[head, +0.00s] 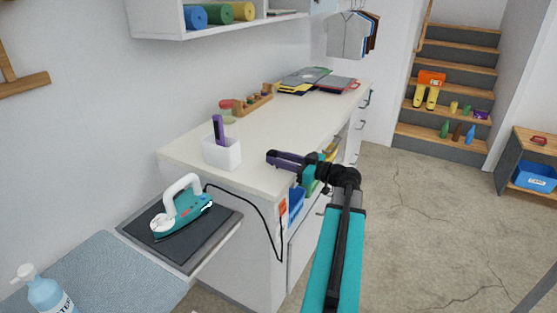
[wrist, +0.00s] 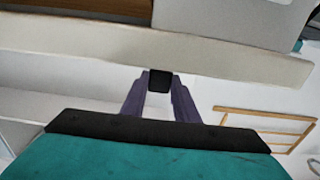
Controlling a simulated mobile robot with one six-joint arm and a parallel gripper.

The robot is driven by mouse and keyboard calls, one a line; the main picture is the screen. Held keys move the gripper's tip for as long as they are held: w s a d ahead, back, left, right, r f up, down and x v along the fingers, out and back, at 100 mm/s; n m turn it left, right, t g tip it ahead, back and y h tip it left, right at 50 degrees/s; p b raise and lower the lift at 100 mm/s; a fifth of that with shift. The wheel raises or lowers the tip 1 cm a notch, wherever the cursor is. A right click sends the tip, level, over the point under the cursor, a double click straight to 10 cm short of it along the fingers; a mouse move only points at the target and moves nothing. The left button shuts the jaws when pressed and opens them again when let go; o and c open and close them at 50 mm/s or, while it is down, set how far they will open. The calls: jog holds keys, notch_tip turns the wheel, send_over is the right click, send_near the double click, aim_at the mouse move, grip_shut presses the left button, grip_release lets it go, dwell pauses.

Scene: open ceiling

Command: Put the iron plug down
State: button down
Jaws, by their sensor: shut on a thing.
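The teal and white iron (head: 182,220) rests on a dark pad at the end of the ironing board, left of the counter. The cord's far end is hard to make out near an orange patch. My gripper (head: 271,158) has purple fingers and is over the counter's front edge, right of the white cup. In the wrist view, my gripper (wrist: 160,82) is shut on a small black block, which looks like the iron plug (wrist: 160,79).
The white cup (head: 222,153) with a purple item stands near the counter's left end.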

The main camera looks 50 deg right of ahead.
jog(key=shift+f, duration=0.2)
jog(key=c, duration=1.4)
grip_release()
jog(key=shift+r+p, duration=0.3)
jog(key=shift+r, duration=0.05)
jog(key=shift+r+p, duration=0.5)
jog(key=shift+p, duration=0.3)
jog(key=v, duration=0.4)
jog(key=b+v, duration=0.1)
jog(key=v, duration=0.3)
jog(key=b+v, duration=0.1)
jog(key=v, duration=0.3)
jog(key=shift+f, duration=0.3)
jog(key=shift+s, duration=0.1)
